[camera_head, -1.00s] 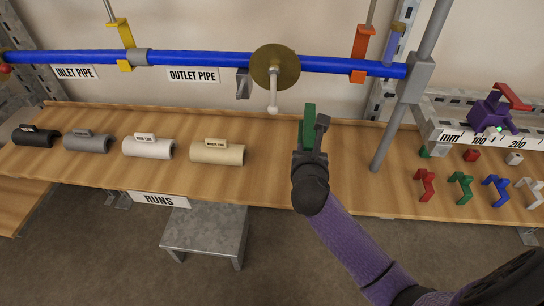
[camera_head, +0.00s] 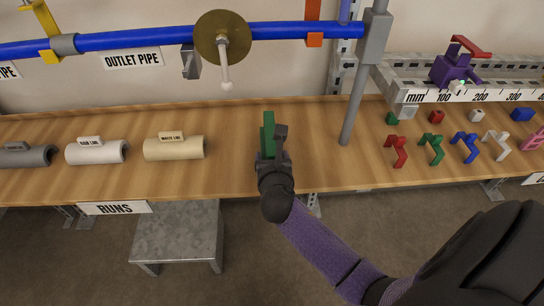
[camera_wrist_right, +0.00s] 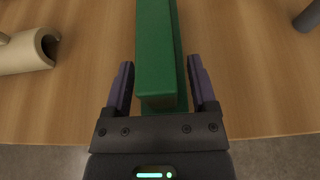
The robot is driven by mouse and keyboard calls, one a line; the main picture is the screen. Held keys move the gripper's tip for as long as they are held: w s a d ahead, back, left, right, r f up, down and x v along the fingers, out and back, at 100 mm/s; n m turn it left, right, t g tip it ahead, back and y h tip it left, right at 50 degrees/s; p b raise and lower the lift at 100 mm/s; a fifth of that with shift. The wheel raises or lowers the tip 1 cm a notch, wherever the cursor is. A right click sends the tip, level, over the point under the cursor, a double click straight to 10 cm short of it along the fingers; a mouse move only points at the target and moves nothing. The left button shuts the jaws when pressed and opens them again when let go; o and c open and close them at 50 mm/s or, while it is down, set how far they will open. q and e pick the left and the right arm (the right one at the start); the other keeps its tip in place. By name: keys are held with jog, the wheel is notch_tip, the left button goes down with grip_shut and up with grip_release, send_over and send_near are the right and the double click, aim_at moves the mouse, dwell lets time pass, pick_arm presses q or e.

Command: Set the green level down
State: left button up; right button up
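The green level (camera_head: 267,134) is a long green bar over the wooden bench, right of the beige roll. In the right wrist view the green level (camera_wrist_right: 157,45) runs away from me between the fingers. My right gripper (camera_head: 272,152) is at its near end. In that wrist view the right gripper's two fingers (camera_wrist_right: 161,75) stand on either side of the level, with narrow gaps showing, so it looks open around it. I cannot tell for sure whether the level's underside touches the bench. My left gripper is not in view.
Beige (camera_head: 174,147), white (camera_head: 97,151) and grey (camera_head: 26,154) rolls lie to the left. A grey post (camera_head: 355,105) stands to the right, before several coloured clips (camera_head: 431,149) and a ruler rail (camera_head: 420,97). A blue pipe (camera_head: 130,41) crosses above. Bare bench (camera_head: 317,150) lies between level and post.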

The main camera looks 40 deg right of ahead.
jog(key=shift+r, duration=0.15)
jog(key=p+v, duration=0.5)
jog(key=v, duration=0.7)
jog(key=s+a+f+m+g+y, duration=0.1)
jog(key=s+f+m+g+y, duration=0.25)
jog(key=f, duration=0.65)
jog(key=s+a+f+m+g+y, duration=0.15)
jog(key=s+f+m, duration=0.4)
jog(key=f, duration=0.55)
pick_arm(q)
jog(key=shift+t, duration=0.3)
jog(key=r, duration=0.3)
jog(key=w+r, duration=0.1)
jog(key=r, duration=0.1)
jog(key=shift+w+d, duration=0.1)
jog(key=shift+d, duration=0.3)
pick_arm(e)
jog(key=s+d+f+m+g, duration=0.1)
jog(key=s+f+m+g, duration=0.2)
jog(key=s+m, duration=0.6)
jog(key=s+d+f+m+g+y, duration=0.1)
jog(key=s+f+m+g, duration=0.3)
jog(key=s, duration=1.2)
notch_tip(320, 180, down, 3)
jog(key=m, duration=0.5)
jog(key=shift+s+d+y, duration=0.15)
jog(key=shift+d+y, duration=0.15)
jog(key=shift+d, duration=0.05)
